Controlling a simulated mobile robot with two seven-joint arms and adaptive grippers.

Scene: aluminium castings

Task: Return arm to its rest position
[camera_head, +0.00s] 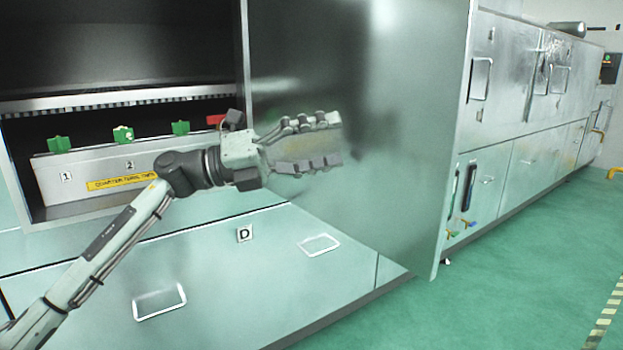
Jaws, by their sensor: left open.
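My left arm comes in from the lower left of the head view. Its gripper (318,147) is raised in front of a swung-open metal door (400,130), with its fingers pointing right. The gripper is open and nothing shows between its fingers. I cannot tell whether the fingers touch the door. My right gripper is not in view.
An open cabinet at left holds a light panel (105,185) with green handles (60,144), numbers and a yellow label (121,182). A red part (216,120) is partly hidden by my wrist. Metal cabinets (520,80) run rightward. Green floor (520,270) is clear at lower right.

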